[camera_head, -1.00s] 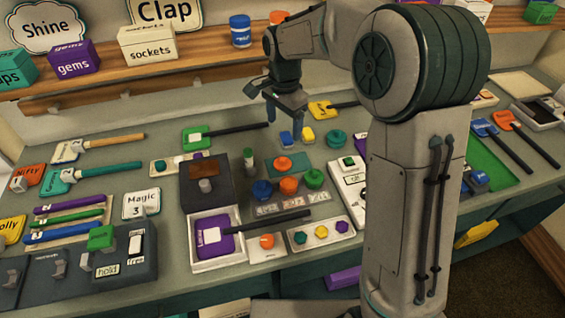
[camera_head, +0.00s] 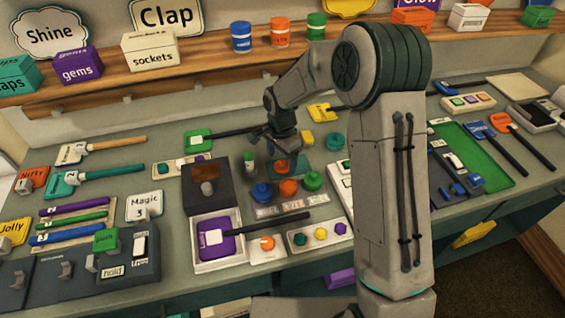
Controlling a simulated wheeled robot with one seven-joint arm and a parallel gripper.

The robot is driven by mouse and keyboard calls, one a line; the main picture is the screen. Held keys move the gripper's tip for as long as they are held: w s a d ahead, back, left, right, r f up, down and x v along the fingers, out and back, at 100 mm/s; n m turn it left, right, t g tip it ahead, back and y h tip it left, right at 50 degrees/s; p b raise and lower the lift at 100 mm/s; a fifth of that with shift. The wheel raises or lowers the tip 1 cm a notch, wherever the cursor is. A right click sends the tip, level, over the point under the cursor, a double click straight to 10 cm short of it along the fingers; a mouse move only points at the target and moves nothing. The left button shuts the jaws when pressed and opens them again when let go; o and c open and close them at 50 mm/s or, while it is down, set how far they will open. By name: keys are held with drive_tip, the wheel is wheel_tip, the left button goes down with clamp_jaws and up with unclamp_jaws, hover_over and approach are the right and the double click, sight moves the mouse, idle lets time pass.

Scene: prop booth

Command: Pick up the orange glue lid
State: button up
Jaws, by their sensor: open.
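An orange lid (camera_head: 282,168) lies on a small teal mat (camera_head: 301,172) near the middle of the counter. It is partly hidden by my gripper. My gripper (camera_head: 284,155) is open and points down over the mat, its fingers just above or around the lid; I cannot tell whether they touch it. Just in front of the mat stands a row of pots: one blue (camera_head: 262,192), one orange (camera_head: 288,188) and one green (camera_head: 312,181), with small label cards before them.
A dark box (camera_head: 208,180) stands left of the mat, with a small green-topped bottle (camera_head: 249,156) between. A teal round piece (camera_head: 335,141) and a yellow block (camera_head: 307,137) lie behind to the right. My arm blocks part of the right side.

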drive_tip(key=shift+f, duration=0.8)
drive_tip(key=c, duration=1)
drive_tip(key=shift+c, duration=0.2)
drive_tip(key=shift+r, duration=0.1)
